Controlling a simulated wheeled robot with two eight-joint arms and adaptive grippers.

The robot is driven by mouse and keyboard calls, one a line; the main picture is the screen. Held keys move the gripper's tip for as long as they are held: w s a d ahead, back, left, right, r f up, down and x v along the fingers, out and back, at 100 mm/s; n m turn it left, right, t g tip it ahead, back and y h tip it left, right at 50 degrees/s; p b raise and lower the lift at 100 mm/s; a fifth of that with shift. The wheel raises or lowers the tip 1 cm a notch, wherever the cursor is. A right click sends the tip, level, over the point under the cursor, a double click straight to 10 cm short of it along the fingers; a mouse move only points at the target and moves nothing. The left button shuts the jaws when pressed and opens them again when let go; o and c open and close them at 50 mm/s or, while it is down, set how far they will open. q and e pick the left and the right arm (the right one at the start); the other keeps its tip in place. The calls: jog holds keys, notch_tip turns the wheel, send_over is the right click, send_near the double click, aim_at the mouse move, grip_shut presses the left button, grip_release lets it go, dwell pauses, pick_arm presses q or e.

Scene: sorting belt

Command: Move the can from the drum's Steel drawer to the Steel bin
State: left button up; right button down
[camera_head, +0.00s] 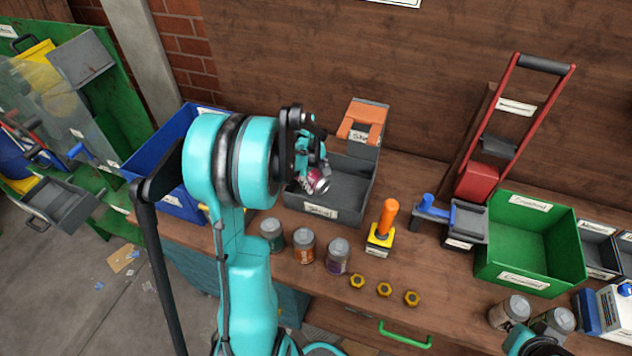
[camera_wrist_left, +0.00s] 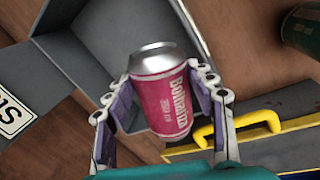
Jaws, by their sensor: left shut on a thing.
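My left gripper (camera_head: 314,172) is shut on a pink can (camera_head: 319,183) with a silver top. The left wrist view shows the can (camera_wrist_left: 163,90) between the two fingers (camera_wrist_left: 160,108). In the head view the can overlaps the left part of a grey bin (camera_head: 350,190) whose front label seems to read Steel. I cannot tell whether it hangs above the rim or just inside. My right gripper is not in view.
Several cans, among them a purple-labelled one (camera_head: 338,256), stand in front of the bin. An orange-handled tool (camera_head: 387,218) and yellow nuts (camera_head: 384,289) are to the right. A blue bin (camera_head: 150,160) is left, a green bin (camera_head: 493,268) right.

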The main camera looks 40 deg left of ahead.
pick_arm(q)
jog(key=shift+f, duration=0.15)
jog(key=shift+f+b, duration=0.5)
jog(key=shift+f, duration=0.1)
jog(key=o, duration=0.9)
